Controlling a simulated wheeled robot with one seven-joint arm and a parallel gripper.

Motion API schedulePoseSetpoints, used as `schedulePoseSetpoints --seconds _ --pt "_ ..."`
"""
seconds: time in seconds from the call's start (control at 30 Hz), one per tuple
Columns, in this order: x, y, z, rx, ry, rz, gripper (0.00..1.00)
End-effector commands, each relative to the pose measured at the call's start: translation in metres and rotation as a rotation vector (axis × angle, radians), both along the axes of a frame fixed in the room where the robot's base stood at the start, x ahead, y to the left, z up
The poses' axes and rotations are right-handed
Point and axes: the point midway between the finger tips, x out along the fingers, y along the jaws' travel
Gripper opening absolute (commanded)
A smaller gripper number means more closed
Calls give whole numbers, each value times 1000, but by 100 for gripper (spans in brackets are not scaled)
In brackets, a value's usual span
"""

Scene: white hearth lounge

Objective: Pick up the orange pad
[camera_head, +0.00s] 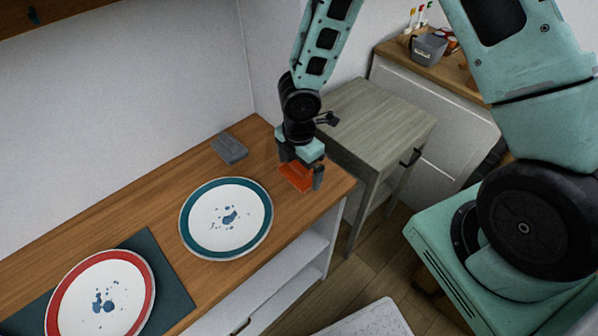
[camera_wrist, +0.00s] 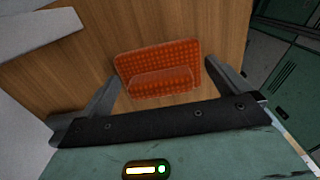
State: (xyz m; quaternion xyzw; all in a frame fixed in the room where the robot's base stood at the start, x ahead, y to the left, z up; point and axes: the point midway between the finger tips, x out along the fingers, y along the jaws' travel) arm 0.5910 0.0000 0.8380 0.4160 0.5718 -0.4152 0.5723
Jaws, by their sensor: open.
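The orange pad (camera_head: 296,176) lies on the wooden counter (camera_head: 262,150) near its right end. In the wrist view the orange pad (camera_wrist: 158,66) is a textured piece with a raised strip along its near side. My gripper (camera_head: 300,180) points down over the pad, with its fingers apart. In the wrist view my gripper (camera_wrist: 165,85) has one finger at the left and one at the right of the pad. It holds nothing. I cannot tell exactly how high the fingertips are above the counter.
A teal-rimmed plate (camera_head: 226,217) and a grey block (camera_head: 230,148) are left of the pad. A red-rimmed plate (camera_head: 100,295) rests on a dark mat (camera_head: 168,285). A grey-green side table (camera_head: 372,115) stands beyond the counter's right end.

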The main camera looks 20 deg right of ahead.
Motion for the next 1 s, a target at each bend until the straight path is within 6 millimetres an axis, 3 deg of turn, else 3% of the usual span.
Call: schedulePoseSetpoints --seconds 0.13,0.23,0.27,0.63,1.0 --pt "0 0 1 0 0 0 97" --pt "0 0 1 0 0 0 69" --pt "0 0 1 0 0 0 68" --pt "1 -1 10 -1 -3 -2 67" --pt "1 -1 79 1 -3 -3 67"
